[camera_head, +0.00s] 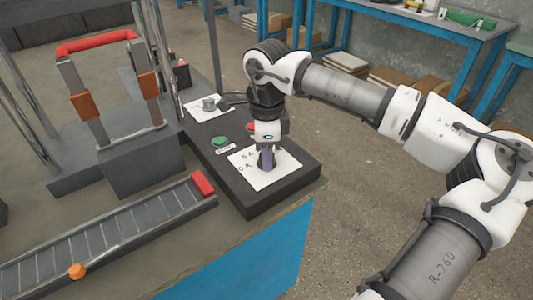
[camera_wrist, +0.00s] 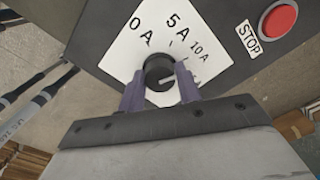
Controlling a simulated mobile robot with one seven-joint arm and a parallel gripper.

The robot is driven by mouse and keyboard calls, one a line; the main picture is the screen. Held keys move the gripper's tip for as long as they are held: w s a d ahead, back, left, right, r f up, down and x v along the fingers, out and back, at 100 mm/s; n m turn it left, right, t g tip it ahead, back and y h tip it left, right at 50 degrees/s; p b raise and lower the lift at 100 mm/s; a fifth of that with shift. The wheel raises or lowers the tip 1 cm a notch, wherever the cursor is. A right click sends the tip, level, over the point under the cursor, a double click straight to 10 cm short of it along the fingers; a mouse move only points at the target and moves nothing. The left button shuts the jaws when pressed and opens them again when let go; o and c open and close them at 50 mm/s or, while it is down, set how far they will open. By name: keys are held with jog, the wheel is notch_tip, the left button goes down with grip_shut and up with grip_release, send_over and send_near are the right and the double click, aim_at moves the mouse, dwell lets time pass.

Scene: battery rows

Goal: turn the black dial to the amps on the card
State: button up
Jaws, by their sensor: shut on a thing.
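The black dial (camera_wrist: 157,68) sits on a white scale plate (camera_wrist: 130,48) in the wrist view. The plate reads 0 A, 5 A and 10 A, with a further mark partly hidden by the right finger. A pale line on the dial slants toward the lower right, near that finger. My gripper (camera_wrist: 159,76) is shut on the dial, one finger on each side. In the head view my gripper (camera_head: 266,158) points down over the plate (camera_head: 280,172) and hides the dial. I cannot make out a card giving an amps value.
A red STOP button (camera_wrist: 279,20) lies beside the plate. A green button (camera_head: 220,141) and a second white plate with a grey knob (camera_head: 209,104) are on the same dark panel (camera_head: 290,192). A ribbed conveyor (camera_head: 110,235) and a frame with a red handle (camera_head: 95,42) stand to the left.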

dwell(0.4)
jog(key=o, duration=1)
jog(key=shift+r, duration=0.15)
notch_tip(320, 180, up, 14)
jog(key=p, duration=0.1)
jog(key=shift+f, duration=0.2)
